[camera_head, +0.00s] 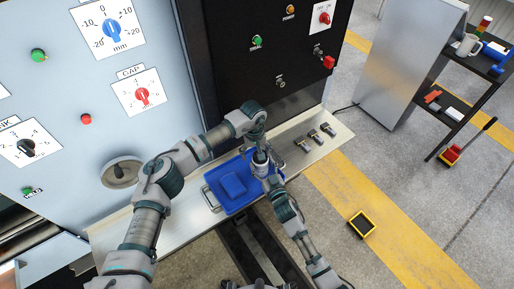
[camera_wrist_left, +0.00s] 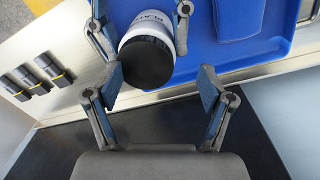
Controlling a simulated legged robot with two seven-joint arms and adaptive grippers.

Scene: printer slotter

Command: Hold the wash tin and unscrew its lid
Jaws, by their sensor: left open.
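The wash tin (camera_head: 260,168) is a white can with a dark lid, held over the right edge of the blue tray. In the left wrist view its white printed body (camera_wrist_left: 152,22) and round black lid (camera_wrist_left: 147,63) face my left gripper. My right gripper (camera_wrist_left: 140,25) has a finger on each side of the tin's body and is shut on it. My left gripper (camera_head: 257,138) is just above the tin. Its fingers (camera_wrist_left: 160,86) are open and empty, with the lid beyond and left of the middle of the gap. The lid appears seated on the tin.
The blue tray (camera_head: 212,198) lies on a metal ledge (camera_head: 110,232) and holds a blue block-like item (camera_head: 232,186). The printer panel with knobs (camera_head: 142,97) rises behind. A shelf cart (camera_head: 455,105) stands far right.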

